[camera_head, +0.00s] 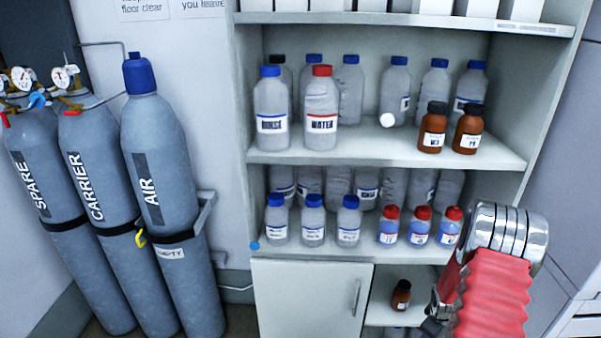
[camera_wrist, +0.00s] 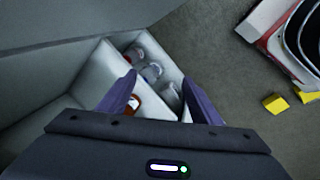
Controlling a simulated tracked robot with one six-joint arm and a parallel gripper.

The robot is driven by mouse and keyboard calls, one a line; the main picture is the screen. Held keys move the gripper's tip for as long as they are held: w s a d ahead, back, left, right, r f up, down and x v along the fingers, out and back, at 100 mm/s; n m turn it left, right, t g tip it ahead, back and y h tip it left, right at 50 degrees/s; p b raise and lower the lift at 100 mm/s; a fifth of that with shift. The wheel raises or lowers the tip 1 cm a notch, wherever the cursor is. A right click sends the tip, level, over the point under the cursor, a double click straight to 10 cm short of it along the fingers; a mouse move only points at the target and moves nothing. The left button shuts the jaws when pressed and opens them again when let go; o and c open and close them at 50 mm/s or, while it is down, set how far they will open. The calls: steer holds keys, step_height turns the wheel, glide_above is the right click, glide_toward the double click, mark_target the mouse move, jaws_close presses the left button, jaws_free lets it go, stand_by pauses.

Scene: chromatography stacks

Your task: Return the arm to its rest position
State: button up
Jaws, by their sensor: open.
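My arm, with a red ribbed sleeve (camera_head: 492,295) and a chrome joint (camera_head: 507,230), stands at the lower right of the head view, in front of the shelf unit's right side. My gripper (camera_wrist: 158,79) shows in the wrist view with its two dark purple fingers spread apart. No object is held between them. Beyond the fingers, lower down, is a pale open compartment with several clear bottles (camera_wrist: 151,72) and part of an orange-brown bottle (camera_wrist: 133,107). The gripper's distance from them is hard to tell.
The shelf unit (camera_head: 400,150) holds several bottles, including a red-capped WATER bottle (camera_head: 321,108) and brown bottles (camera_head: 433,128). Its lower shelf holds a brown bottle (camera_head: 401,296). Gas cylinders (camera_head: 160,170) stand at left. A yellow block (camera_wrist: 275,103) lies on the grey floor (camera_wrist: 225,80).

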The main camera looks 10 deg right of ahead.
steer(key=s+a+r+m+t, duration=0.1)
steer(key=s+a+r, duration=0.4)
steer(key=a+r, duration=0.8)
steer(key=s+a+r+m+t+y, duration=0.1)
steer(key=s+a+r, duration=0.5)
steer(key=a+r, duration=0.7)
steer(key=s+a+r+m+t+y, duration=0.1)
steer(key=s+a+r+m, duration=0.2)
steer(key=a+r, duration=1)
step_height(320, 180, up, 6)
steer(key=s, duration=0.2)
steer(key=shift+s+f+t, duration=0.25)
steer(key=shift+s+t, duration=0.05)
steer(key=shift+s, duration=0.05)
steer(key=shift+c, duration=0.3)
